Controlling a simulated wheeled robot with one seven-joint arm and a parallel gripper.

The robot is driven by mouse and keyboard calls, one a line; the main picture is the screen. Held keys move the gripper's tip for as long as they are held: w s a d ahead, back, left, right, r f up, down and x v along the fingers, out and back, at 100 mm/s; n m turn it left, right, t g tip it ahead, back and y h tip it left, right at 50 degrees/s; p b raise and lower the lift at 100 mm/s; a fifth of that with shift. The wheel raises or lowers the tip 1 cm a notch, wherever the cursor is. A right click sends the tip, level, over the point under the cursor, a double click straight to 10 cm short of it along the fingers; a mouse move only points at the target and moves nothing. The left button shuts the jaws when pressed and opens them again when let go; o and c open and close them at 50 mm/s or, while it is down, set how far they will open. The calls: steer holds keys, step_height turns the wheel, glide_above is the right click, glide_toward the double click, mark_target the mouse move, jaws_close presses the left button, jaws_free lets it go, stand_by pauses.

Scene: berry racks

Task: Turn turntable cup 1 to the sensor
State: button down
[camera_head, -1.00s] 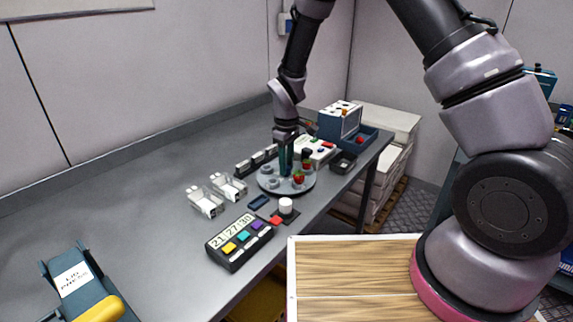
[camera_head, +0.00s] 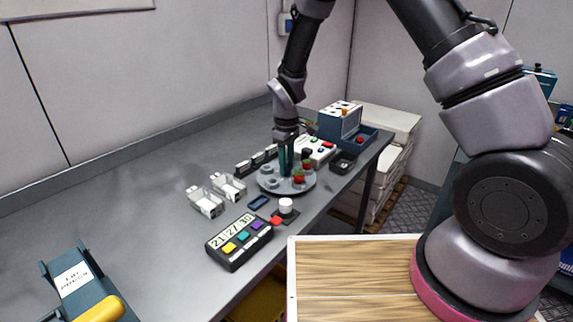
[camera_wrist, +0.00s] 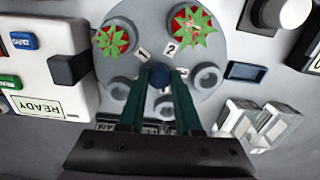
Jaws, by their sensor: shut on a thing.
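The round grey turntable (camera_head: 270,187) stands on the bench. In the wrist view its disc (camera_wrist: 135,22) carries several pale cups, and two hold red berries with green leaves. The smaller berry (camera_wrist: 112,40) is near label 1 (camera_wrist: 143,54); the larger berry (camera_wrist: 192,25) is near label 2 (camera_wrist: 170,47). My gripper (camera_wrist: 161,88) points down over the disc, shut on the dark blue central knob (camera_wrist: 160,73). My gripper also shows in the head view (camera_head: 286,160). A dark block (camera_wrist: 70,70) on the white device marked READY (camera_wrist: 35,102) is left of the disc, apart from the smaller berry's cup.
Clear holders (camera_head: 207,202) stand left of the turntable. A white button on a black base (camera_head: 286,207) and a black timer box (camera_head: 238,243) are in front. A blue case (camera_head: 340,122) stands behind. The bench's left middle is clear.

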steer(key=shift+n, duration=0.5)
stand_by(0.3)
steer(key=shift+n, duration=1.2)
steer(key=shift+w+n, duration=0.1)
steer(key=shift+n, duration=1.8)
steer(key=c, duration=0.6)
jaws_free()
step_height(320, 180, up, 11)
